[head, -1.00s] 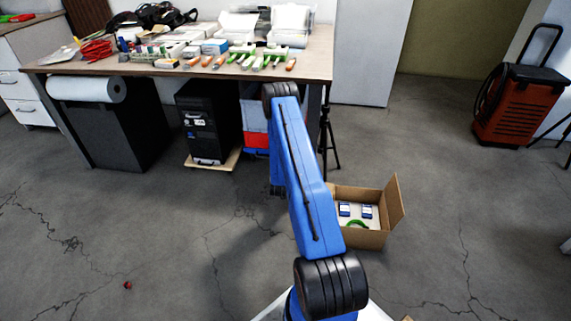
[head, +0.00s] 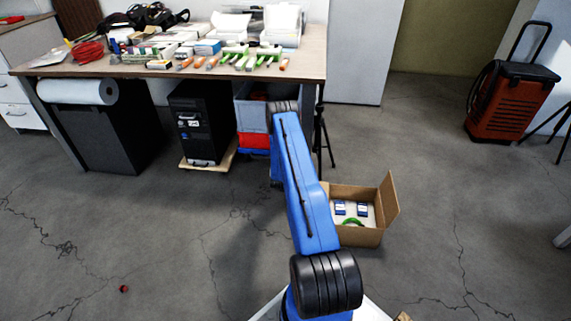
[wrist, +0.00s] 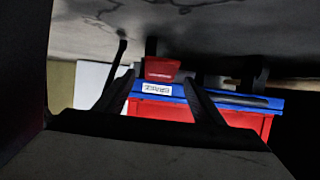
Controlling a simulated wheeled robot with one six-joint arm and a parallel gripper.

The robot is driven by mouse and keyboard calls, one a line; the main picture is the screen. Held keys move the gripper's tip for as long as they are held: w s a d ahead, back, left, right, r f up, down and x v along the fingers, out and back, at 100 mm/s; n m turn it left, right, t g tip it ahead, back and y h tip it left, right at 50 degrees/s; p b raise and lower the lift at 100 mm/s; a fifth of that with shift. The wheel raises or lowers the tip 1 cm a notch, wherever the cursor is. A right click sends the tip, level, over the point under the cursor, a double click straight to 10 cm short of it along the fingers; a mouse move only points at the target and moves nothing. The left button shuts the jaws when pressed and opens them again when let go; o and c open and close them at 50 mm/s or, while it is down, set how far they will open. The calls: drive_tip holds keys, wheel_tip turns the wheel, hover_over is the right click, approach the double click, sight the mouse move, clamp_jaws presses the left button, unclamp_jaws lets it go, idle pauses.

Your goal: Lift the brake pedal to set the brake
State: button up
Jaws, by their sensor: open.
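A small red pedal (wrist: 162,69) shows in the wrist view, between the tips of my gripper (wrist: 160,78). The fingers stand apart on either side of it; I cannot tell whether they touch it. Beside it is a blue edge with a white label (wrist: 157,89) that seems to read BRAKE, and a red body (wrist: 190,110). The wrist picture looks upside down. In the head view a grey, red and blue unit (head: 253,139) stands under the table, partly behind my arm. There the pedal and my gripper are hidden.
The workbench (head: 60,70) carries tools and boxes above the unit. A black computer (head: 198,125) stands to its left, and a tripod (head: 321,140) to its right. An open cardboard box (head: 360,236) lies on the floor near my arm. Open floor lies to the left.

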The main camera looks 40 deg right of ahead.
drive_tip(key=shift+x, duration=2.65)
